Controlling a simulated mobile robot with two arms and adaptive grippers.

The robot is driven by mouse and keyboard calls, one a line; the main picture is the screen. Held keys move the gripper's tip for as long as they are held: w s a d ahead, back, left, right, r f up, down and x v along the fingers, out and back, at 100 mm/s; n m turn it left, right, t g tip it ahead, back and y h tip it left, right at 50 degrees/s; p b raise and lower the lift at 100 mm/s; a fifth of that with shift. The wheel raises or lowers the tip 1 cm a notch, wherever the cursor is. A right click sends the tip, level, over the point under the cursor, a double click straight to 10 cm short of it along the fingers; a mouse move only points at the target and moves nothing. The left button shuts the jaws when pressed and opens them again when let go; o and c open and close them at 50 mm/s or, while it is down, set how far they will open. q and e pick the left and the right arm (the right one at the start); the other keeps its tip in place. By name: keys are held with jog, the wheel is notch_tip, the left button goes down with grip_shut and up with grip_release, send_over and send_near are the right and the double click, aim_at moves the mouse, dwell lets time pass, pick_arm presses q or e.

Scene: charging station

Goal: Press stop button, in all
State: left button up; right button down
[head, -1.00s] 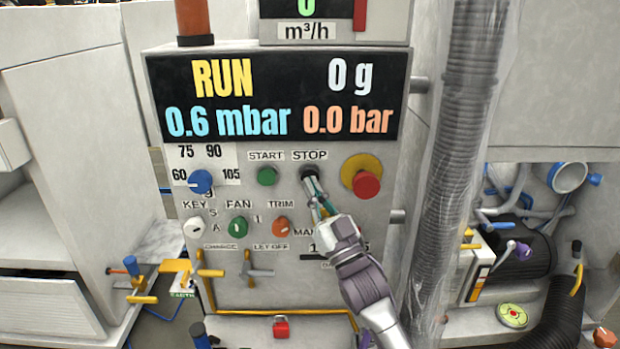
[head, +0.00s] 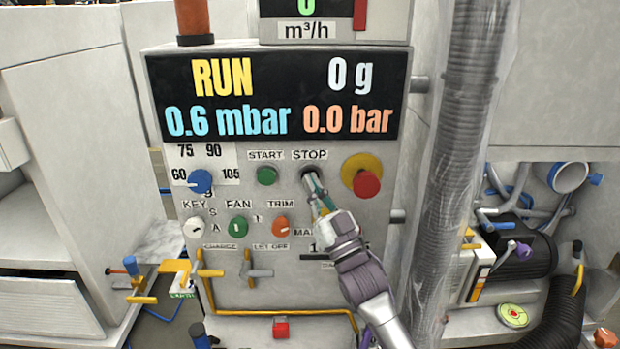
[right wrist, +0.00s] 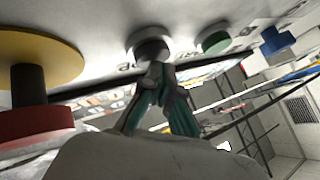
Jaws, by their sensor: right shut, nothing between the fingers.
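The stop button (head: 309,172) is a dark round button below the STOP label on the grey control panel (head: 240,275). My right gripper (head: 311,181) is shut and empty, with its fingertips at the button and partly covering it. In the right wrist view the stop button (right wrist: 150,42) shows just above the fingertips (right wrist: 158,76), which appear to touch it or lie very close. The display (head: 270,97) reads RUN, 0 g, 0.6 mbar and 0.0 bar. My left gripper does not show.
A green start button (head: 267,176) is left of the stop button. A red emergency knob on a yellow disc (head: 367,182) is close on the right. Knobs and valve handles sit below. A ribbed vertical hose (head: 455,140) stands right of the panel.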

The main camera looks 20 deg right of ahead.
jog(key=shift+w+d, duration=0.1)
jog(key=shift+w, duration=0.15)
jog(key=shift+s, duration=0.15)
dwell(0.4)
jog(key=shift+s+a+p, duration=0.25)
jog(key=shift+s+p, duration=0.05)
jog(key=shift+s, duration=0.4)
jog(key=shift+s, duration=0.1)
jog(key=shift+s+a+p, duration=0.25)
jog(key=shift+s+p, duration=0.05)
jog(key=shift+s, duration=0.45)
jog(key=shift+s+a+p, duration=0.2)
jog(key=shift+s+p, duration=0.1)
jog(key=shift+s, duration=0.5)
jog(key=shift+s+a+p, duration=0.25)
jog(key=shift+s+p, duration=0.05)
jog(key=shift+s, duration=0.45)
